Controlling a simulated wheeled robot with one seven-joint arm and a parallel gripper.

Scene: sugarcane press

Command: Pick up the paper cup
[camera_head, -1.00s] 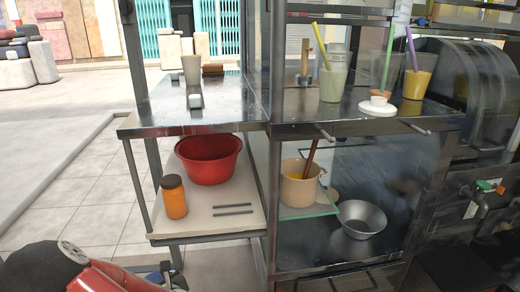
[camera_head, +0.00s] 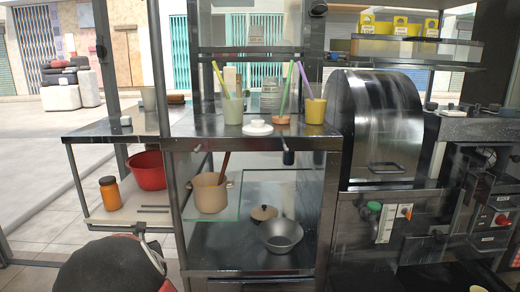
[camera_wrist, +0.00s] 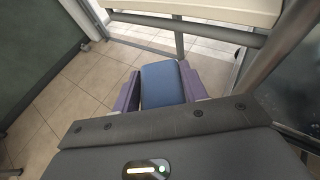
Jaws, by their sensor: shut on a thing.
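The gripper is low, over the tiled floor and away from the cup. The cup is not visible in the wrist view. A pale stacked thing (camera_head: 270,95) stands behind the drinks; I cannot tell if it is made of cups.
Green (camera_head: 233,110) and yellow (camera_head: 315,110) cups with straws stand on the middle counter (camera_head: 200,128). A red bowl (camera_head: 148,170) and an orange jar (camera_head: 110,193) sit on the lower left shelf. A metal press drum (camera_head: 385,125) stands right. Tiled floor is open at left.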

